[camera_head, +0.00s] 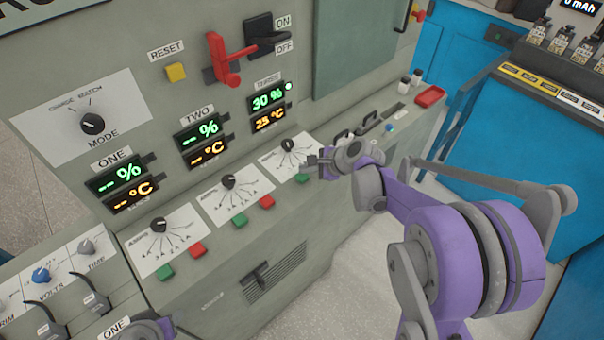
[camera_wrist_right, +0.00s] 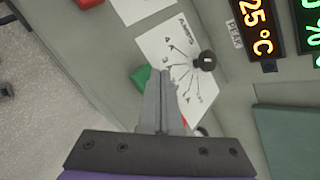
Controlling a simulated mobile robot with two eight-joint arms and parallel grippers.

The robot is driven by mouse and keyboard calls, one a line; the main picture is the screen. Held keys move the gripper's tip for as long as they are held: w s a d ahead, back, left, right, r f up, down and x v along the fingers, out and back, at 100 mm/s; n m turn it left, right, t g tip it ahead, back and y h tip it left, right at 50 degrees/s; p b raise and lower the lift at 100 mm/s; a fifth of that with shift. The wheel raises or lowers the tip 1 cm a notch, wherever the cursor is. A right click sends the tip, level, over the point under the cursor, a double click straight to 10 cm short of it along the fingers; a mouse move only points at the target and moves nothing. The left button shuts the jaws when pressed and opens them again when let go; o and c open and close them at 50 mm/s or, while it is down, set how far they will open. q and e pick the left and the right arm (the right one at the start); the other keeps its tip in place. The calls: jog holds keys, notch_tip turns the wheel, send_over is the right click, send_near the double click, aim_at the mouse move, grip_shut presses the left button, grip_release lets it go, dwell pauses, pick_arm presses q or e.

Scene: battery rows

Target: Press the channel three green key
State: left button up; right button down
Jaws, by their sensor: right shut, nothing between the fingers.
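The channel three green key (camera_head: 303,178) sits on the sloped ledge below the channel three dial (camera_head: 288,145). In the right wrist view this green key (camera_wrist_right: 141,77) shows just left of my fingertips. My right gripper (camera_head: 313,164) is shut and empty, just above and right of the key in the head view. Its closed fingers (camera_wrist_right: 164,77) point at the panel in the wrist view; I cannot tell whether they touch anything. The red key beside it is mostly hidden by my gripper. Part of my left gripper (camera_head: 158,326) shows at the bottom edge, its fingers unclear.
The channel two green key (camera_head: 240,221) and red key (camera_head: 267,202) lie to the left, with channel one's green key (camera_head: 165,272) and red key (camera_head: 198,250) further left. The channel three display (camera_head: 268,98) is lit. A red lever (camera_head: 222,62) juts out above.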

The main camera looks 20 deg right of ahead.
aim_at(306, 177)
pick_arm(q)
jog(key=shift+r, duration=0.15)
pick_arm(e)
jog(key=shift+r, duration=0.25)
jog(key=shift+w+r+p, duration=0.1)
jog(key=shift+r+p, duration=1.25)
jog(key=shift+r, duration=1.15)
pick_arm(q)
jog(key=r, duration=0.1)
jog(key=w+r, duration=0.1)
jog(key=r, duration=0.1)
jog(key=shift+w+r, duration=0.25)
jog(key=shift+s, duration=0.1)
pick_arm(e)
jog(key=s+a+n+g+h, duration=0.1)
jog(key=s+a+n+h, duration=0.1)
jog(key=s+n, duration=0.8)
jog(key=s+a+n+g+h, duration=0.1)
jog(key=s+a+n, duration=0.4)
jog(key=s+n, duration=0.6)
jog(key=s+f+h, duration=0.1)
jog(key=s, duration=0.2)
jog(key=shift+s+a, duration=0.15)
jog(key=shift+a, duration=0.05)
